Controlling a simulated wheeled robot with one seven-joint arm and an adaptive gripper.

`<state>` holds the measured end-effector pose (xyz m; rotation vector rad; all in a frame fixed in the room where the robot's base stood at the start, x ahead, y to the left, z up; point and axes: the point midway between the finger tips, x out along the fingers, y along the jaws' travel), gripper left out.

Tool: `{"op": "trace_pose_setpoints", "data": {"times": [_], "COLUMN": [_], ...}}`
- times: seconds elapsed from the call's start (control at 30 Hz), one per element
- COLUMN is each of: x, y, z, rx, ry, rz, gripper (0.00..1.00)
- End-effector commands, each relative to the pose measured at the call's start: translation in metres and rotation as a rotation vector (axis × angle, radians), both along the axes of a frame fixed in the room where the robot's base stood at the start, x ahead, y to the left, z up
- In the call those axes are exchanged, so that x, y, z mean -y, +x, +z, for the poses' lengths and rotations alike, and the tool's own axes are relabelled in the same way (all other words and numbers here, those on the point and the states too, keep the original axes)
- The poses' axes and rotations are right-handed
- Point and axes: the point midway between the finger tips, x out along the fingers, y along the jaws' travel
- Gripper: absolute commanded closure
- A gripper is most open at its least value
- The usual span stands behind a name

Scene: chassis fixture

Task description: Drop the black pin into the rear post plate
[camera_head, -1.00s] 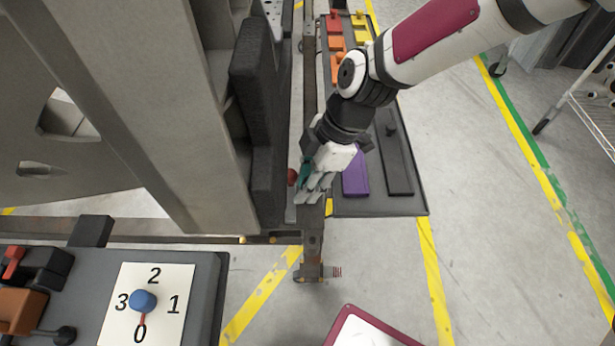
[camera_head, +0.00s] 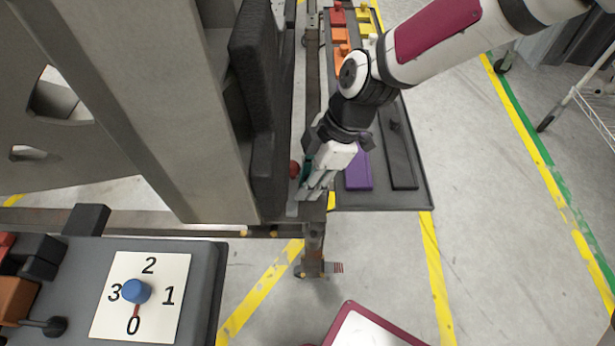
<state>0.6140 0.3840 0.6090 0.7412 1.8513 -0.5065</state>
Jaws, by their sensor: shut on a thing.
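My gripper (camera_head: 312,190) points down beside the right side of the tall grey fixture post (camera_head: 205,120). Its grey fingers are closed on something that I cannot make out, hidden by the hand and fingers. A teal part shows between the fingers and a red ball (camera_head: 294,169) lies just left of them; I cannot tell whether they touch it. A black strip with a small upright knob (camera_head: 398,145) lies in the tray right of my gripper. I cannot make out the black pin for certain, nor the rear post plate.
The dark tray (camera_head: 420,200) also holds a purple block (camera_head: 358,170) and red, orange and yellow pieces at its far end. A grey panel (camera_head: 208,300) with a numbered dial (camera_head: 137,291) is at lower left. A maroon-rimmed white object (camera_head: 370,330) is at bottom centre.

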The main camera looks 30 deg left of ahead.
Motion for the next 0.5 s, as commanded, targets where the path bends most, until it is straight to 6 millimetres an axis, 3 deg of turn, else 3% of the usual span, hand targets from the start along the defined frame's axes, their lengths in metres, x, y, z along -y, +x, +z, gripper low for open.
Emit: {"op": "trace_pose_setpoints", "data": {"times": [0.5], "x": [0.0008], "y": [-0.0032], "z": [-0.0064], "rx": [-0.007], "ry": [-0.003], "rz": [0.003], "gripper": [1.00]}}
